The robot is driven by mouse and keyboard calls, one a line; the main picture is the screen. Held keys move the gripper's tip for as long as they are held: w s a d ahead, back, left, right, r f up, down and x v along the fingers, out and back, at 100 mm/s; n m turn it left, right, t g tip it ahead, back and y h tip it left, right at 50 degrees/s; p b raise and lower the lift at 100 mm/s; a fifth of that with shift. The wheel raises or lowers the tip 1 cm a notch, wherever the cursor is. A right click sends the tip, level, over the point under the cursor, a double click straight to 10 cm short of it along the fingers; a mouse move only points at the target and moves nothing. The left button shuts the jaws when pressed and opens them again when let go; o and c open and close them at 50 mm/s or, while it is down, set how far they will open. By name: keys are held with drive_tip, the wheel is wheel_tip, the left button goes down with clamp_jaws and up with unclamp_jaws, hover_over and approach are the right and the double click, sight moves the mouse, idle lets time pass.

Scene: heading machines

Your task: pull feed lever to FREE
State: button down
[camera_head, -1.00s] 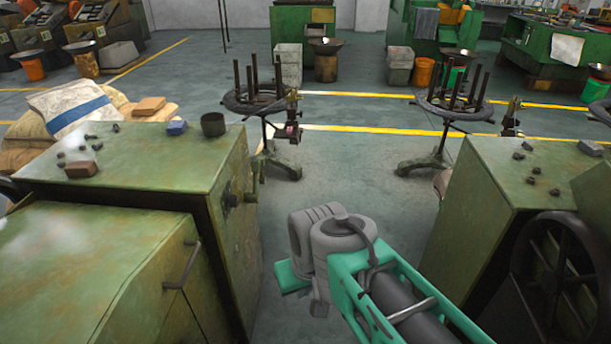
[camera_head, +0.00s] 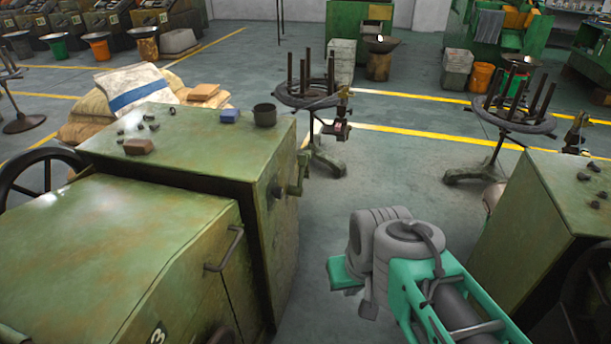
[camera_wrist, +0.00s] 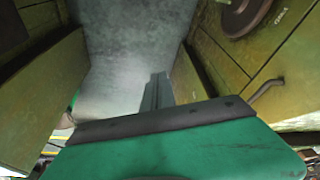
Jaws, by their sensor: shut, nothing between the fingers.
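The green machine (camera_head: 190,150) on the left in the head view has a small lever-like fitting (camera_head: 297,178) on its right side, near the top back corner. I cannot tell for sure that it is the feed lever, and no FREE marking is readable. My gripper (camera_wrist: 158,90) shows in the wrist view as grey fingers closed together with nothing between them, pointing toward the floor between two green machine sides. In the head view my arm is in the aisle right of this machine, apart from the fitting, and the fingers are hidden.
Another green machine (camera_head: 555,205) stands on the right, leaving a floor aisle (camera_head: 330,225) between. A bent handle (camera_head: 225,250) sticks out of the left machine's front housing. A dark cup (camera_head: 265,115) and blocks lie on its top. A stand with upright rods (camera_head: 308,90) is behind.

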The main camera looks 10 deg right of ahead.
drive_tip(key=w+d+f+m+t+y+b, duration=0.35)
drive_tip(key=w+d+f+m+b, duration=0.7)
drive_tip(key=d+f, duration=0.55)
drive_tip(key=s+d+f+m+t+h+b, duration=0.1)
drive_tip(key=s+d+m+t+h+b, duration=0.1)
drive_tip(key=d+m+t, duration=0.2)
drive_tip(key=s+d+f+m+t+h+b, duration=0.1)
drive_tip(key=s+d+f+m+t+h, duration=0.1)
drive_tip(key=d+m, duration=0.8)
drive_tip(key=d+t+h, duration=0.1)
drive_tip(key=d+t, duration=0.1)
drive_tip(key=d, duration=0.3)
drive_tip(key=shift+s+b, duration=0.15)
drive_tip(key=shift+b, duration=0.2)
drive_tip(key=shift+m+h, duration=0.25)
